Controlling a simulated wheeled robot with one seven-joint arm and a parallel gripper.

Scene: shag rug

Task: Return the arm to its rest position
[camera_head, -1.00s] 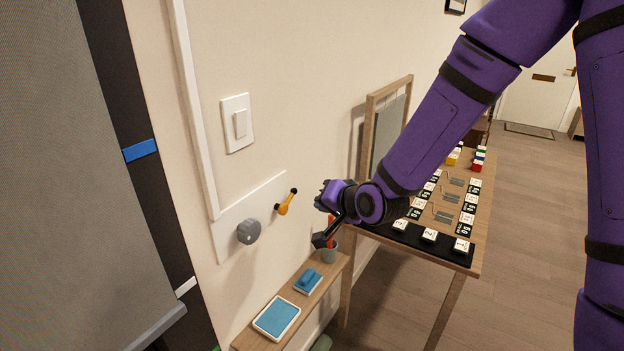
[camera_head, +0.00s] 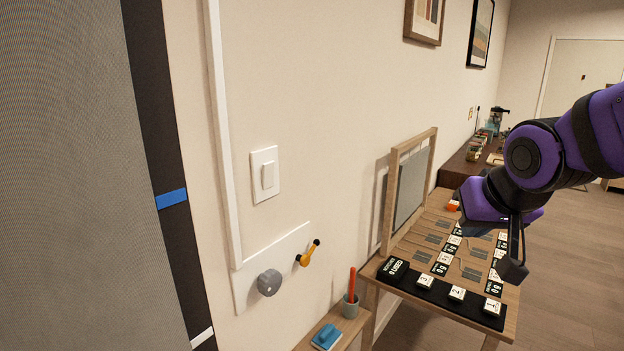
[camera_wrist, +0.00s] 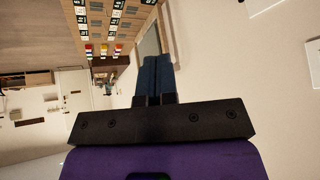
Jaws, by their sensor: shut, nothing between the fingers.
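My gripper (camera_head: 512,272) is at the right in the head view, on the purple arm bent in from the right edge. It hangs over or in front of the wooden table (camera_head: 455,212) with black and white cards; the exact height above it is unclear. In the wrist view my gripper (camera_wrist: 155,62) has its two dark blue fingers side by side, shut, with nothing between them.
A white wall panel holds a grey knob (camera_head: 269,283) and a yellow lever (camera_head: 308,253). A light switch (camera_head: 265,174) sits above. A low shelf carries a blue block (camera_head: 327,336) and a cup (camera_head: 350,306) with a red stick. Open floor lies right of the table.

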